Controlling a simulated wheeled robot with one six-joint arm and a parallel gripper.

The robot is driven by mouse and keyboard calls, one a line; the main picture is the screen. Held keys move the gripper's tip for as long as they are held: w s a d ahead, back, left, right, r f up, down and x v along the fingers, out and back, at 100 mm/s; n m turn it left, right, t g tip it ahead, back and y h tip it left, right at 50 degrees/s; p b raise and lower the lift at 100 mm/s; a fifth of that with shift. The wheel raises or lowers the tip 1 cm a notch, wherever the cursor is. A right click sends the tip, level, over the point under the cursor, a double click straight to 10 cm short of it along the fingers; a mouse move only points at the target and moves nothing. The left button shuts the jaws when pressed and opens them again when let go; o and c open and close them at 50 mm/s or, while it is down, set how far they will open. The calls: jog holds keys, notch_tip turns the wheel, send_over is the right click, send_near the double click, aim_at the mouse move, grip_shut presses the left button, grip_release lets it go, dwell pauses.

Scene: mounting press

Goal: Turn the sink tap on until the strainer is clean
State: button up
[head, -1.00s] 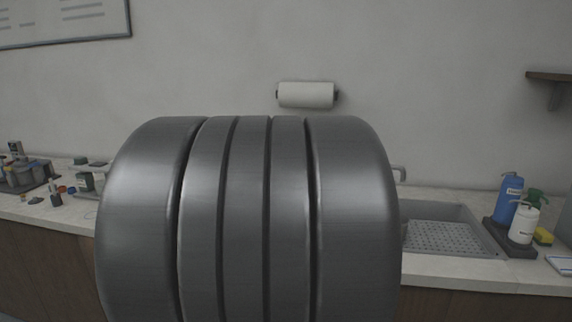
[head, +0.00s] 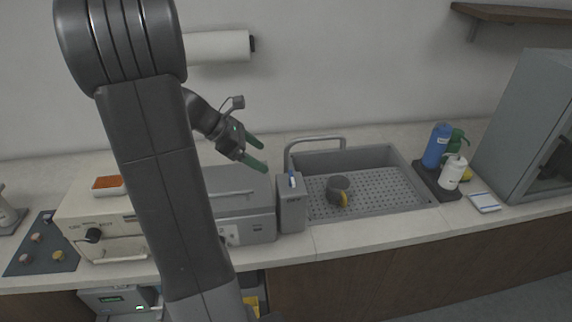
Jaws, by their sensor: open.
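The grey sink (head: 405,165) is set in the counter, with a perforated bottom. The tap (head: 318,139) is a grey bent spout at its back left; I see no water running from it. A dark grey cup-like thing, which may be the strainer (head: 335,185), stands in the sink with a yellow patch on its lower right side. A grey box (head: 291,210) with a small blue part on top and dark lettering stands at the sink's left edge. My gripper (head: 264,156) is open and empty, its green fingers above the counter, left of the tap and box.
A grey and cream machine (head: 95,215) and a grey lidded unit (head: 245,205) stand left of the sink. Blue (head: 437,146) and white (head: 453,172) bottles stand on a dark tray to its right, before a grey cabinet (head: 525,120). A paper roll (head: 218,46) hangs above.

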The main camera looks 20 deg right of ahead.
aim_at(291, 176)
jog(key=p+x, duration=0.1)
jog(key=x, duration=1.2)
jog(key=shift+s+p, duration=0.2)
jog(key=shift+p, duration=0.1)
jog(key=c, duration=1)
